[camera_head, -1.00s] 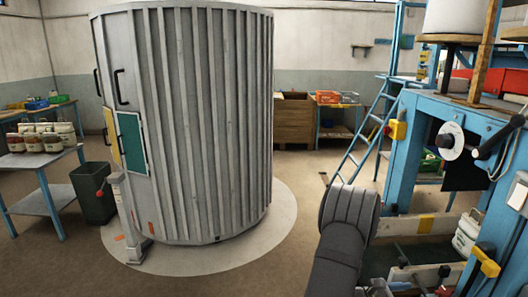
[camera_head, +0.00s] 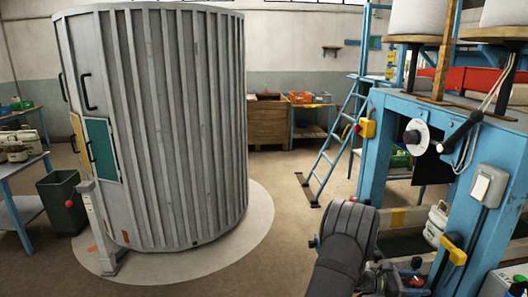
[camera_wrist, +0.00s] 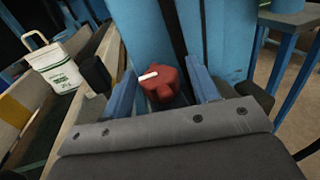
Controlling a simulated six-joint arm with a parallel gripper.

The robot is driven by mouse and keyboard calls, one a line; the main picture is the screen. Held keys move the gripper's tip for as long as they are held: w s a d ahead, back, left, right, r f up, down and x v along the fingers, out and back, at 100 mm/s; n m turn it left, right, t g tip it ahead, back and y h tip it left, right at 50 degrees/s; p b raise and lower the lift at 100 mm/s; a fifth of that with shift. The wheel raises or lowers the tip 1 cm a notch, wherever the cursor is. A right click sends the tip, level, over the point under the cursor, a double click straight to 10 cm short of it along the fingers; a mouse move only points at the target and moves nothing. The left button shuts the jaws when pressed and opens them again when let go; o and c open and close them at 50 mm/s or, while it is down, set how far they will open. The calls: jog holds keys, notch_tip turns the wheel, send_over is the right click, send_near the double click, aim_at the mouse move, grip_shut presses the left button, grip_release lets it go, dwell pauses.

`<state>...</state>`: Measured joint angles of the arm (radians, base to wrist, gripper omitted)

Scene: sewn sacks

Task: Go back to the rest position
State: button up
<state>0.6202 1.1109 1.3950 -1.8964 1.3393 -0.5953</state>
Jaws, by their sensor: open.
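My arm reaches up from the bottom of the head view and bends right. My gripper (camera_head: 402,280) is at its end, low in front of the blue machine frame (camera_head: 450,185). In the wrist view my gripper (camera_wrist: 163,88) has its two blue-grey fingers apart. A red knob-like part (camera_wrist: 160,84) with a white bar shows between them, against blue posts; I cannot tell how far beyond the fingers it is. I see no sack held. A white sack with green print (camera_wrist: 56,66) stands at the left of the wrist view, also in the head view (camera_head: 436,222).
A large ribbed grey cylinder (camera_head: 170,130) stands left on a pale round floor plate (camera_head: 255,225). A dark bin (camera_head: 62,203) and a table with sacks (camera_head: 20,175) are farther left. A blue ladder (camera_head: 340,125) leans behind the machine. Floor between cylinder and machine is clear.

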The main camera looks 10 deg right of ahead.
jog(key=v, duration=1.8)
jog(key=s+d+r+m+g+y, duration=0.1)
jog(key=s+d+r+m+y, duration=0.1)
jog(key=m, duration=0.6)
jog(key=s+d+r+m+g+y, duration=0.1)
jog(key=s+d+r+m+y, duration=0.2)
jog(key=m, duration=0.6)
jog(key=s+d+y, duration=0.1)
jog(key=d+y, duration=0.1)
jog(key=y, duration=0.1)
jog(key=shift+d+g, duration=0.25)
jog(key=shift+g, duration=0.15)
